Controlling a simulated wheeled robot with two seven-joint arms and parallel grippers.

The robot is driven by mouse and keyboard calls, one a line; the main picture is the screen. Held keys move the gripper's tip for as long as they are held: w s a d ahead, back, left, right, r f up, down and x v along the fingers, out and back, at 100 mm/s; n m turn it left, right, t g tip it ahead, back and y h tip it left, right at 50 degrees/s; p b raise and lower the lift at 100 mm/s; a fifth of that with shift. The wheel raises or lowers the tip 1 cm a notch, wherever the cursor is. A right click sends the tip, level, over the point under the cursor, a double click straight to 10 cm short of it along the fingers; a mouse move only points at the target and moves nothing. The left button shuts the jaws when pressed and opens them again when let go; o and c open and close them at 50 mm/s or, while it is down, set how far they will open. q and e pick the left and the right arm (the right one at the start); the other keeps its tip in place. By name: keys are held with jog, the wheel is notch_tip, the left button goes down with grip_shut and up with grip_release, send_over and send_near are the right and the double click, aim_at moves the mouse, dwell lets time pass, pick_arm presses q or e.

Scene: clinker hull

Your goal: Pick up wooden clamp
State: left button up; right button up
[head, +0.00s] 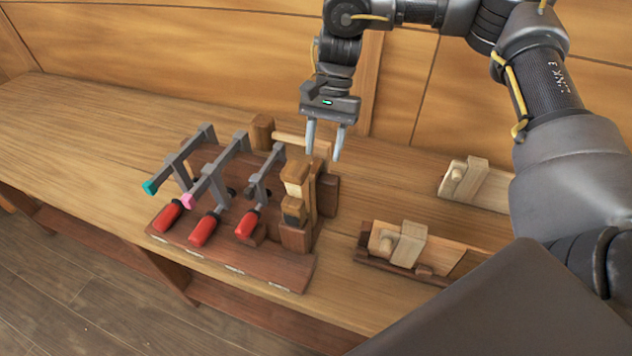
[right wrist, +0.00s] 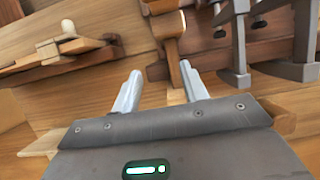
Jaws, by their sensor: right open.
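The wooden clamp (head: 296,176), made of pale and darker brown wood, stands upright at the right end of a dark wooden rack (head: 232,266) on the bench. What looks like the same clamp shows at the top middle of the right wrist view (right wrist: 168,28). My right gripper (head: 323,156) is open and empty, above and behind the clamp, pointing down. In the right wrist view its two fingers (right wrist: 160,74) are spread, with wood beyond the gap. I cannot tell how far the fingertips are from the wood. My left gripper is not in view.
Metal bar clamps (head: 213,172) with red handles stand in the rack, left of the wooden clamp. Two wooden planes (head: 409,248) (head: 480,184) lie on the bench to the right. A plank wall (head: 220,55) rises behind. The bench's left part (head: 75,120) is clear.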

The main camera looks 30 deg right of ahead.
aim_at(313, 168)
jog(key=w+f, duration=0.2)
jog(key=w, duration=0.1)
jog(key=shift+a, duration=0.2)
jog(key=shift+s+a+f+p, duration=0.25)
jog(key=shift+s+f+p, duration=0.3)
jog(key=shift+p, duration=0.1)
jog(key=shift+s+a+f+p, duration=0.3)
jog(key=shift+s+p, duration=0.05)
jog(key=shift+s, duration=0.1)
jog(key=shift+a+f, duration=0.25)
jog(key=shift+f, duration=0.75)
jog(key=shift+w+f, duration=0.15)
jog(key=shift+f, duration=0.1)
jog(key=shift+s+r, duration=0.1)
jog(key=shift+s, duration=0.1)
jog(key=shift+c, duration=1.1)
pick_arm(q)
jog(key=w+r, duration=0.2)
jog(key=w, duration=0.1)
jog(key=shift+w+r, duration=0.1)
pick_arm(e)
grip_shut()
